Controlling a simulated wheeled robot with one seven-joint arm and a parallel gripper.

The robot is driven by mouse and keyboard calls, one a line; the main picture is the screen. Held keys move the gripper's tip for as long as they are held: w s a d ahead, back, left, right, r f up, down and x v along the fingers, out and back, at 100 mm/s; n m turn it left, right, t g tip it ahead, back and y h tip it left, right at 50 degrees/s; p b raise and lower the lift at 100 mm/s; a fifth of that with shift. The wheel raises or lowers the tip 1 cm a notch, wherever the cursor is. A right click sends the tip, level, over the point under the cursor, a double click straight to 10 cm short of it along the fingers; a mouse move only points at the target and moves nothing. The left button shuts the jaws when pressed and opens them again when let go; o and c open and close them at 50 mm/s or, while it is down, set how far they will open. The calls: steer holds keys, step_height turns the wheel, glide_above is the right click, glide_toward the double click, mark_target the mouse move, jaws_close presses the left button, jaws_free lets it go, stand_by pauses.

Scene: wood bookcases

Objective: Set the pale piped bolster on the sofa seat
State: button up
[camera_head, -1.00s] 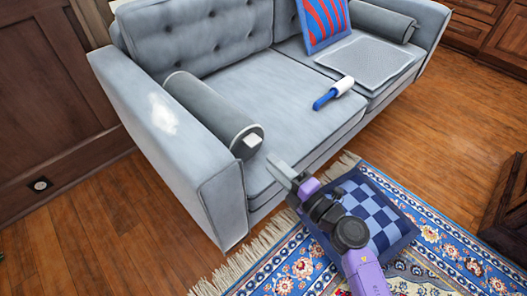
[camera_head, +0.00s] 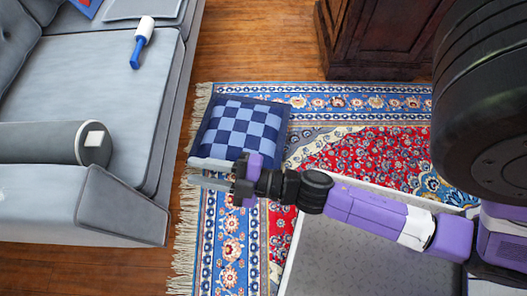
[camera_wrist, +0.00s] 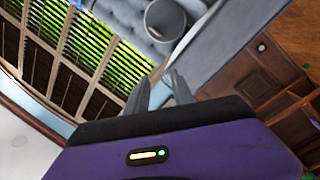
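A lint roller (camera_head: 142,42) lies on the seat. A blue checked cushion (camera_head: 240,132) lies on the patterned rug (camera_head: 370,150) beside my gripper. A speckled grey surface with a pale rim (camera_head: 345,262) is below my arm. A dark wood cabinet (camera_head: 375,40) stands at the back.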

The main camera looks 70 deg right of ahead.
steer(key=s+r+m+g+h, duration=0.2)
steer(key=s+r+m+g, duration=0.1)
steer(key=s+m, duration=0.8)
steer(key=s+r, duration=0.1)
steer(key=s, duration=0.4)
steer(key=shift+m+g+h, duration=0.3)
steer(key=shift+r, duration=0.1)
step_height(320, 180, up, 30)
steer(key=p, duration=3)
